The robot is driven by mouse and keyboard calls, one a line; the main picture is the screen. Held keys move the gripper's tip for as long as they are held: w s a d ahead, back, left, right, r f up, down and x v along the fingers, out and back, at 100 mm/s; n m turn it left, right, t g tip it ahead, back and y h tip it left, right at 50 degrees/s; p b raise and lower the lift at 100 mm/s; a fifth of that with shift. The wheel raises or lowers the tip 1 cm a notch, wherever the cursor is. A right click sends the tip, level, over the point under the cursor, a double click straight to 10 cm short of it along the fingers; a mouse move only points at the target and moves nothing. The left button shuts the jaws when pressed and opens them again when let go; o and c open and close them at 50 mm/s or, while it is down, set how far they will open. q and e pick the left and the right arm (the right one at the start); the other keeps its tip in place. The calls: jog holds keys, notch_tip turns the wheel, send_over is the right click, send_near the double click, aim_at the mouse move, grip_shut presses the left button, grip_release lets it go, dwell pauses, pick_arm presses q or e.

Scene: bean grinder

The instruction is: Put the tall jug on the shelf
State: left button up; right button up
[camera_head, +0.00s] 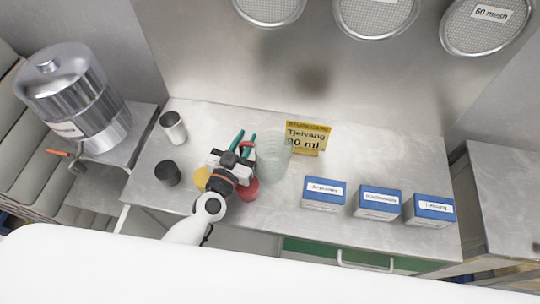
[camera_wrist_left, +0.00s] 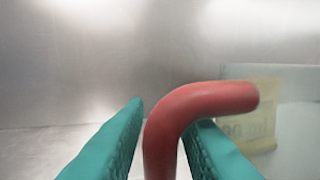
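A clear jug (camera_head: 273,160) stands on the steel counter in the head view, just right of my left gripper. It also shows at the right edge of the left wrist view (camera_wrist_left: 298,120). A red bent handle (camera_wrist_left: 165,140) rises between my left fingers and bends right toward the jug; it appears to belong to it. My left gripper (camera_head: 243,142) is open around the handle, with a teal finger on each side. Firm contact is not visible. My right gripper is not in view. I cannot tell which surface is the shelf.
A yellow label sign (camera_head: 307,137) stands behind the jug. Several blue-white boxes stand right, including one (camera_head: 324,194). A white cup (camera_head: 173,127), black cup (camera_head: 168,173), yellow item (camera_head: 201,178) and red item (camera_head: 248,189) are close by. A steel tank (camera_head: 75,95) stands left.

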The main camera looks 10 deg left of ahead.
pick_arm(q)
jog(key=shift+s, duration=0.1)
grip_shut()
